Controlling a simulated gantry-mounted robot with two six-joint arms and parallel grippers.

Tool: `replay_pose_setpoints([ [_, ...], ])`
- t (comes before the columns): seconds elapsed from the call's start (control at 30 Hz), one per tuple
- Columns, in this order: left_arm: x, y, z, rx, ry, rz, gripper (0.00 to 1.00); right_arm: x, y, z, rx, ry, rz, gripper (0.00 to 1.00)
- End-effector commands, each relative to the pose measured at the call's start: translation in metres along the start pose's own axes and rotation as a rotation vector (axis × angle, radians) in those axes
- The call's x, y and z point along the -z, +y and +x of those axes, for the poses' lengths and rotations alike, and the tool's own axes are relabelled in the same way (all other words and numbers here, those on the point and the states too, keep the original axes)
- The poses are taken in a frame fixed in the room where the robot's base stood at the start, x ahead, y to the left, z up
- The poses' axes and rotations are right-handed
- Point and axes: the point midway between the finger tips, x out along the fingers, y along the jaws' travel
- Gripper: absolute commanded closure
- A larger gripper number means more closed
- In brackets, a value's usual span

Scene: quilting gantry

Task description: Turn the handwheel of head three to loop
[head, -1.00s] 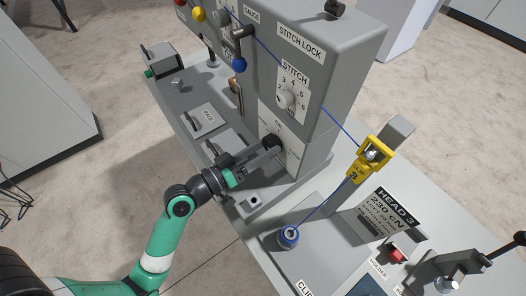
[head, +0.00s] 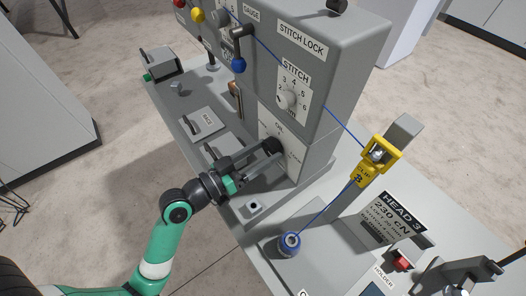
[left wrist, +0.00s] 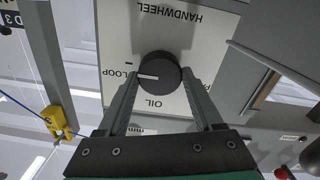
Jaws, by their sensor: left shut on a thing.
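The handwheel is a round black knob (left wrist: 165,78) on a white panel marked HANDWHEEL, LOOP and OIL. It also shows in the head view (head: 273,146), on the lower front of the grey stitch head. In the left wrist view its white pointer line points left towards the word LOOP, slightly off the short tick mark beside it. My left gripper (left wrist: 160,85) is shut on the knob, one finger on each side. In the head view my left gripper (head: 268,151) reaches the knob from the lower left.
A yellow clip (head: 378,156) on a grey post carries a blue thread from a blue spool (head: 289,242). The HEAD 3 card (head: 397,216) stands to the right. A blue-tipped lever (head: 238,65) and the STITCH dial (head: 287,99) sit above the handwheel.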

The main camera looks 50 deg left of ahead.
Motion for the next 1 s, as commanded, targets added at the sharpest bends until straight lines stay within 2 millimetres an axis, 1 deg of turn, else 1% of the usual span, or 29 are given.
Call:
replay_pose_setpoints([
  [0.03, 0.000, 0.000, 0.000, 0.000, 0.000, 0.000, 0.88, 0.000, 0.000, 0.000, 0.000, 0.000, 0.000, 1.00],
  [0.07, 0.000, 0.000, 0.000, 0.000, 0.000, -0.001, 0.31, 0.000, 0.000, 0.000, 0.000, 0.000, 0.000, 1.00],
  [0.2, 0.000, 0.000, 0.000, 0.000, 0.000, -0.001, 0.06, 0.000, 0.000, 0.000, 0.000, 0.000, 0.000, 1.00],
  [0.23, 0.000, 0.000, 0.000, 0.000, 0.000, -0.001, 0.03, 0.000, 0.000, 0.000, 0.000, 0.000, 0.000, 1.00],
  [0.6, 0.000, 0.000, 0.000, 0.000, 0.000, -0.001, 0.03, 0.000, 0.000, 0.000, 0.000, 0.000, 0.000, 1.00],
  [0.73, -0.001, -0.001, -0.007, 0.002, -0.001, -0.002, 0.03, 0.000, 0.000, 0.000, 0.000, 0.000, 0.000, 1.00],
  [0.87, -0.001, -0.001, -0.029, 0.005, 0.000, -0.003, 0.03, -0.001, 0.000, -0.001, 0.000, 0.000, 0.000, 1.00],
  [1.0, -0.002, -0.002, -0.065, 0.009, 0.000, -0.004, 0.03, -0.004, 0.000, -0.004, 0.000, 0.000, 0.000, 1.00],
])
